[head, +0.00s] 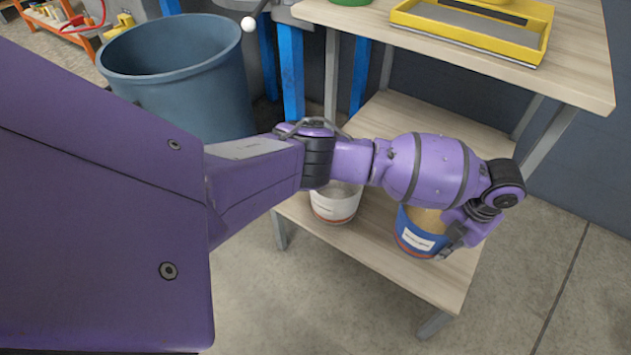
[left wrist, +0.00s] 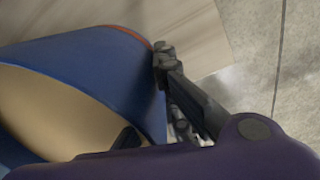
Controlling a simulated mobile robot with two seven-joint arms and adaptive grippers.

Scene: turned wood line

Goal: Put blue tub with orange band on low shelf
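The blue tub with orange band (head: 415,236) stands upright at the front right of the low shelf (head: 385,268). It has a white label and a tan inside. My left gripper (head: 453,240) is at the tub's right side, pointing down. In the left wrist view the blue tub (left wrist: 95,75) fills the left side. One dark finger lies against its outer wall near the orange band, and the tip of the other shows inside the rim. The gripper appears shut on the tub wall; the contact inside is partly hidden. My right gripper is in neither view.
A white tub with an orange band (head: 335,205) stands left of the blue one, partly behind my arm. A wooden upper shelf (head: 585,60) with a yellow tray (head: 520,48) is above. A large blue-grey bin (head: 190,90) stands at the left.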

